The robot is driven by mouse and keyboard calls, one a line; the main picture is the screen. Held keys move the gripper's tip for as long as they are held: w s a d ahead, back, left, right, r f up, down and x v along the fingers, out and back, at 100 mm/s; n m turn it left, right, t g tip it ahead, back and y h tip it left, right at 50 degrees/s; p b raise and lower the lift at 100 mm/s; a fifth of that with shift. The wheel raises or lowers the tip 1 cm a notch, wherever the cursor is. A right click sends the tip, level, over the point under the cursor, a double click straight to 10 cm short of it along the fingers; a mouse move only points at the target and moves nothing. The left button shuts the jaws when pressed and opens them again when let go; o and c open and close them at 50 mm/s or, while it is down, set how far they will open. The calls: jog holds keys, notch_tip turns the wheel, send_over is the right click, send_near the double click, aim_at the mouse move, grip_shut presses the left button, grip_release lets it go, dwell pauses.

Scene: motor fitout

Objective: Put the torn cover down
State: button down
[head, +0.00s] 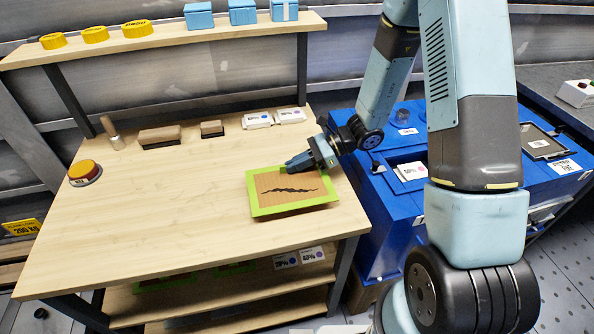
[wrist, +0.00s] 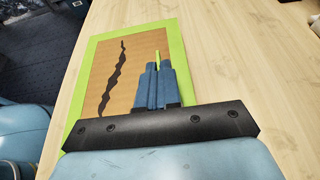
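The torn cover (head: 268,203) is a tan panel in a bright green frame, with a dark jagged tear across it. In the head view it is over the right front part of the wooden workbench (head: 150,220), roughly flat. I cannot tell for sure whether it touches the top. My gripper (head: 291,164) reaches over its back edge. In the wrist view the cover (wrist: 95,70) lies beyond the fingers. My gripper (wrist: 157,72) has its blue fingers close together on a thin green strip of the cover. The fingers hide part of the panel.
A brush (head: 112,133), brown blocks (head: 160,136) and small white labelled boxes (head: 257,119) line the back. A shelf (head: 160,38) stands above. Blue cabinets (head: 390,210) adjoin on the right. The bench's middle is clear.

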aim_at(295, 173)
jog(key=shift+f, duration=1.5)
jog(key=shift+s+a, duration=0.1)
jog(key=c, duration=1.8)
grip_release()
jog(key=o, duration=0.5)
jog(key=shift+c, duration=0.2)
jog(key=v, duration=1.2)
jog(key=s+d+r+n+t+h, duration=0.3)
jog(key=s+d+r+n+h, duration=0.1)
jog(key=r, duration=0.6)
jog(key=s+d+r+n+t+h, duration=0.3)
jog(key=s+d+r+n+h, duration=0.1)
jog(key=s+r, duration=0.4)
jog(key=s+d+r+n+t+h, duration=0.2)
jog(key=s+d+r+n+h, duration=0.3)
jog(key=r, duration=0.6)
jog(key=shift+s+d+r+n+t, duration=0.35)
jog(key=shift+s+r+n+t, duration=0.05)
jog(key=shift+s+n, duration=0.65)
